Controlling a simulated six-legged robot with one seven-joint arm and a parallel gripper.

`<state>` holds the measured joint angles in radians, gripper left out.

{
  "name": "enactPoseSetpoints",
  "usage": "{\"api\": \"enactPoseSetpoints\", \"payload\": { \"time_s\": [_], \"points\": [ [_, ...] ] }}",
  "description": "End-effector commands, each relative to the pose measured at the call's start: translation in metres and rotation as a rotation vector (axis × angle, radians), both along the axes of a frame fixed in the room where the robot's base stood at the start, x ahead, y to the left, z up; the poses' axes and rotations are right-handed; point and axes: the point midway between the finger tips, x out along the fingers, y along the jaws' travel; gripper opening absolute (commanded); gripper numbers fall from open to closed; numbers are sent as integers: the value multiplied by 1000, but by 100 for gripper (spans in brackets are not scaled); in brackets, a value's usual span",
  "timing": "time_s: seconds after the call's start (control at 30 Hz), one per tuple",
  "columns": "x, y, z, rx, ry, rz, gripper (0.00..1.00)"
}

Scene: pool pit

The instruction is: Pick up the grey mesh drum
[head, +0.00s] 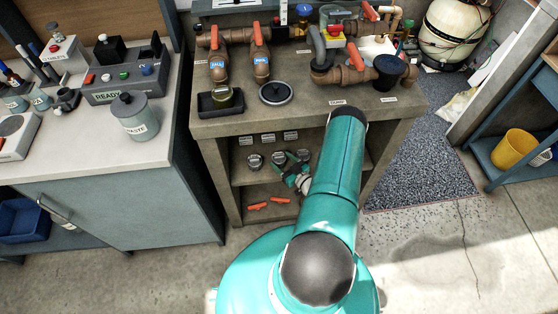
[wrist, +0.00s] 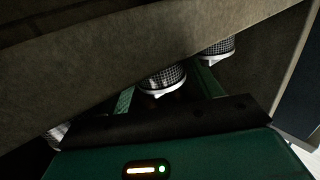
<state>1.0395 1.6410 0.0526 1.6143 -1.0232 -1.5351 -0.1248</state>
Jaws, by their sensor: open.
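Several small mesh drums stand in a row on the bench's middle shelf; I cannot tell by colour which one is the grey mesh drum. In the wrist view a mesh drum with a pale rim (wrist: 163,80) lies between the spread fingers of my gripper (wrist: 166,88), with no clear contact. Another mesh drum (wrist: 217,47) is beyond the right finger. A third (wrist: 58,132) is partly hidden at lower left.
The bench (head: 315,108) has its top just above my gripper, and small labels line its edge. Orange handles (head: 268,204) lie on the lower shelf. Pipes and valves (head: 262,65) crowd the bench top.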

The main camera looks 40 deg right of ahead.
Motion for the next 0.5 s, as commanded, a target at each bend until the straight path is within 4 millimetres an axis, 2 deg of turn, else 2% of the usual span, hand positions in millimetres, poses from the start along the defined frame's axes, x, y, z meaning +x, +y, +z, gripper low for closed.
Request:
{"api": "enactPoseSetpoints", "payload": {
  "time_s": [0.07,0.1,0.27,0.5],
  "points": [
    [-1,0,0,0,0,0,64],
    [-1,0,0,0,0,0,60],
    [-1,0,0,0,0,0,30],
    [-1,0,0,0,0,1,30]
  ]
}}
